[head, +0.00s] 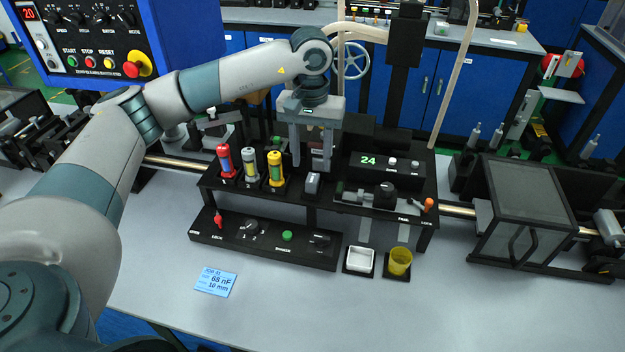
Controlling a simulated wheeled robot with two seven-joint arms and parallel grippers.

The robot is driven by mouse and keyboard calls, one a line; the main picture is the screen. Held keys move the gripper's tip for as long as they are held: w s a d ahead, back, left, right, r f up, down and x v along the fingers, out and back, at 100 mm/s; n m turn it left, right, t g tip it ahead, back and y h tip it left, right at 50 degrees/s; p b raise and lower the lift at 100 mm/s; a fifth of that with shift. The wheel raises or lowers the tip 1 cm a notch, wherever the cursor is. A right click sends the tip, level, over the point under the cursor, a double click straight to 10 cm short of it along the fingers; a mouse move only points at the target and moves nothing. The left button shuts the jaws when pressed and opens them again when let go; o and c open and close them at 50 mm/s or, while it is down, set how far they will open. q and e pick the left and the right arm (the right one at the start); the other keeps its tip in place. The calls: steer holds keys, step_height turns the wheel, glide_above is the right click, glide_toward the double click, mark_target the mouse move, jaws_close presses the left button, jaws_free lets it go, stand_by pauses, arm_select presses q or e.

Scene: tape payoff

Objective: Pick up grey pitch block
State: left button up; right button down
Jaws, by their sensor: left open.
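The grey pitch block (312,184) appears to be the small grey block on the black bench fixture (330,205), right of the numbered slots. My left gripper (311,166) comes down from above with its fingers pointing down and spread apart. Its fingertips are just above and behind the block in the picture, with nothing seen between them. I cannot tell the exact gap to the block. My right gripper is out of view.
Red, grey and yellow cylinders (275,168) stand in slots left of the block. A display (368,160) reading 24 is to the right. A white tray (359,259) and yellow cup (400,261) sit in front. A blue job card (215,281) lies on the clear front table.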

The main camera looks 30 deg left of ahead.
mark_target(313, 178)
arm_select(q)
steer(key=shift+f, duration=0.1)
steer(key=shift+d+f+p, duration=0.1)
steer(key=shift+f+p, duration=0.5)
steer(key=shift+p, duration=0.1)
step_height(313, 178, down, 3)
steer(key=shift+r+p, duration=0.1)
steer(key=shift+p, duration=0.8)
steer(key=shift+f, duration=0.6)
steer(key=shift+w, duration=0.1)
jaws_close()
